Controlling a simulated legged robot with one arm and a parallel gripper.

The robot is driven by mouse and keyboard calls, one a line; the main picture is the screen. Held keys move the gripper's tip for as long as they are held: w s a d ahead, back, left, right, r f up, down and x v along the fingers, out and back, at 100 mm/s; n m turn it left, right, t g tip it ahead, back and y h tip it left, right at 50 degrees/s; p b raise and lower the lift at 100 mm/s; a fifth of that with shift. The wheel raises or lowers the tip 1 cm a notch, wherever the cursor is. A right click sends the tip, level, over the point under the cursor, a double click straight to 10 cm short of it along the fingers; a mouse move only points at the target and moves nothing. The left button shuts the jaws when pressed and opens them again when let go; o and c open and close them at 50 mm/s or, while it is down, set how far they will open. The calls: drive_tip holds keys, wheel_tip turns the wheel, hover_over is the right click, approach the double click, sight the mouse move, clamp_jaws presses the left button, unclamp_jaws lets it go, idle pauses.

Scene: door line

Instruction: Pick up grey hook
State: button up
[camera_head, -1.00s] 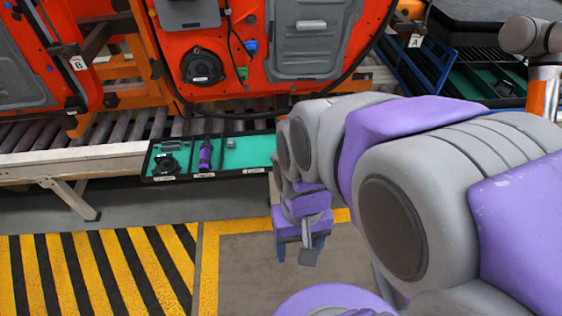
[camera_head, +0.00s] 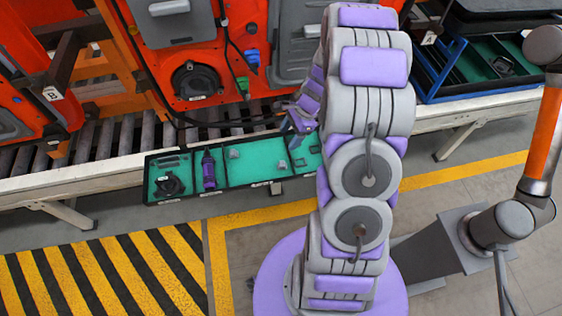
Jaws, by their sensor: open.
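A black-rimmed tray (camera_head: 264,184) with a green floor and dividers lies along the conveyor's near edge. Small grey parts lie in it: one (camera_head: 233,154) near the middle, and others (camera_head: 281,164) farther right, below my gripper. They are too small for me to tell which is the grey hook. My gripper (camera_head: 297,128) is open and appears empty, over the right part of the tray. My arm hides the tray's right end.
The left compartments hold a black round part (camera_head: 168,184) and a purple tool (camera_head: 209,169). An orange car door (camera_head: 190,110) hangs behind the tray. Another robot arm (camera_head: 538,130) stands at the right. A blue-framed rack (camera_head: 470,90) is behind it.

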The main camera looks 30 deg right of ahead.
drive_tip(key=d+f+m+p, duration=0.1)
drive_tip(key=d+f+m, duration=0.2)
drive_tip(key=d+f, duration=0.3)
drive_tip(key=b, duration=0.2)
hover_over(283, 163)
drive_tip(key=d, duration=0.2)
wheel_tip(283, 163, down, 10)
drive_tip(key=shift+t, duration=0.3)
drive_tip(key=shift+s+b+x, duration=0.15)
drive_tip(key=shift+b+x, duration=0.2)
drive_tip(key=shift+x, duration=0.55)
drive_tip(key=shift+s+b+x, duration=0.2)
drive_tip(key=shift+b+x, duration=0.15)
drive_tip(key=shift+x, duration=0.55)
drive_tip(key=shift+s+b+x, duration=0.15)
drive_tip(key=shift+b+x, duration=0.2)
drive_tip(key=shift+x, duration=0.55)
drive_tip(key=shift+d, duration=0.1)
drive_tip(key=shift+c, duration=0.2)
drive_tip(key=shift+c, duration=0.8)
clamp_jaws()
